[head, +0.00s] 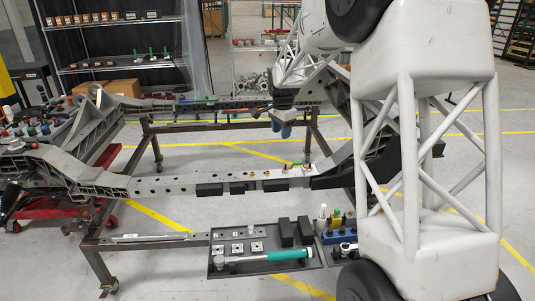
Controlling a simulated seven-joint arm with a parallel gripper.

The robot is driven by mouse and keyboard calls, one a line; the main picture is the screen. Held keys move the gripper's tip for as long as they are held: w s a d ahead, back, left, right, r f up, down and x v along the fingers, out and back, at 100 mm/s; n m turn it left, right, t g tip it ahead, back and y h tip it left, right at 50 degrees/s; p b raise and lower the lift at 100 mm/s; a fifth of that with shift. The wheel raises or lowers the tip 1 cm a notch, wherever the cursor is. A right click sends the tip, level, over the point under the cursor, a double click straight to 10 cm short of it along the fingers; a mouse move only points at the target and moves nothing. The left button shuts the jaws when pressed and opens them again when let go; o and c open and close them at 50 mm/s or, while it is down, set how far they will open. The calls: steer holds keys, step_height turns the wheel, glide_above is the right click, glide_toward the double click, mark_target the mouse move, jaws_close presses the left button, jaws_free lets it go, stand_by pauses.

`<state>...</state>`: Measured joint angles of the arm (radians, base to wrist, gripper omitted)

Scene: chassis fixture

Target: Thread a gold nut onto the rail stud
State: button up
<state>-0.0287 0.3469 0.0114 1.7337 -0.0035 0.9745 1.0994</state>
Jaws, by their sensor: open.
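The rail runs across the middle and has a row of holes. Small gold-coloured pieces (252,175) show along the rail's top edge right of centre, with small red and green pieces near them. They are too small to tell nut from stud.
A dark tray (315,263) in front holds square metal plates, black blocks and a teal-handled tool (288,255). A blue holder (338,238) with small items stands right of it. Black blocks (210,189) line the rail's front. A red cart (75,207) stands left.

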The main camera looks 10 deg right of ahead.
steer(key=w+a+f+m, duration=0.1)
steer(key=w+f+m, duration=0.2)
steer(key=w+f, duration=0.8)
steer(key=m, duration=0.3)
glide_above(268, 172)
step_height(268, 172, down, 11)
steer(key=shift+w+a+g, duration=0.1)
steer(key=shift+w+g, duration=0.1)
steer(key=shift+g, duration=0.2)
steer(key=shift+f, duration=0.15)
steer(key=shift+f, duration=2.8)
steer(key=shift+f, duration=2.15)
steer(key=shift+r, duration=0.2)
